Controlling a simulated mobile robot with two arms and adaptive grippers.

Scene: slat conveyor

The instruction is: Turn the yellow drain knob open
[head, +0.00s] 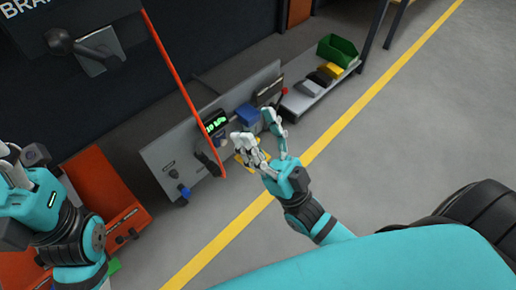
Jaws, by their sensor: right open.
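My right gripper (254,126) is in the middle of the head view, in front of a tilted grey panel (165,152). Its fingers are spread apart with nothing seen between them. A small yellow part (238,158) shows just behind its left finger; it is mostly covered, and I cannot tell for sure that it is the drain knob or whether it is touched. My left gripper (14,168) is at the left edge, partly cut off, and its jaw state is unclear.
The panel carries a green-lit display (215,123), a blue box (247,115), a blue knob (184,191) and a red knob (284,91). A thin red bar (180,80) crosses in front. A shelf (300,101) holds a green bin (337,50).

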